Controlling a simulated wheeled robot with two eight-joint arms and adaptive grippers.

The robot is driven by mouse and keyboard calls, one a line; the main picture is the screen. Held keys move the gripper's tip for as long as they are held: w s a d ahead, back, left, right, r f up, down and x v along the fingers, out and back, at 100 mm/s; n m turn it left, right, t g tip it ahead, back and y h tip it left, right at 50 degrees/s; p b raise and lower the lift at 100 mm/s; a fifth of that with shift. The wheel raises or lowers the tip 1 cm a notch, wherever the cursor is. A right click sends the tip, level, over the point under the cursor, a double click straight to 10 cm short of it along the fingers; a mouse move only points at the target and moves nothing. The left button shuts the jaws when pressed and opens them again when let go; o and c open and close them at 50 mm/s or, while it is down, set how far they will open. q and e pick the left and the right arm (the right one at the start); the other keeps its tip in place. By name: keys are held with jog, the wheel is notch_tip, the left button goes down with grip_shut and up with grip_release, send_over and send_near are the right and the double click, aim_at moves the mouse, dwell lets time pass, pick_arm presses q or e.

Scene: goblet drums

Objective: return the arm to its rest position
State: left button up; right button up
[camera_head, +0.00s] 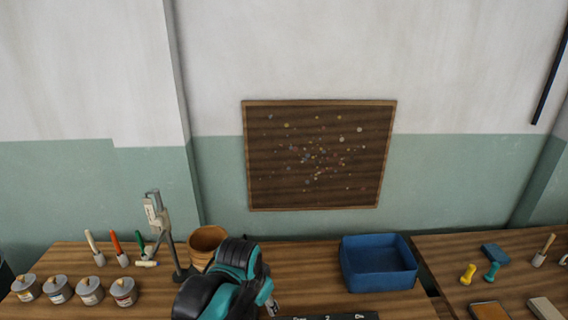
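A bulky black and teal rounded form (228,282) stands at the bottom centre, in front of the left table.
The left wooden table (320,303) holds several lidded grey pots (90,291), upright coloured tools (117,247), a pole stand (158,225) and a blue open bin (378,264). A right table (450,247) holds small yellow, teal and blue items. A speckled board (318,155) hangs behind.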

pick_arm(q)
jog(key=s+a+f+n+t+y, duration=0.1)
jog(key=s+a+f+n+t, duration=0.1)
jog(key=s+a+n, duration=0.5)
jog(key=s+a+t, duration=0.1)
jog(key=s+a, duration=0.3)
jog(key=a, duration=0.1)
jog(key=shift+s+a+t, duration=0.15)
jog(key=shift+s+t, duration=0.1)
jog(key=shift+t, duration=0.05)
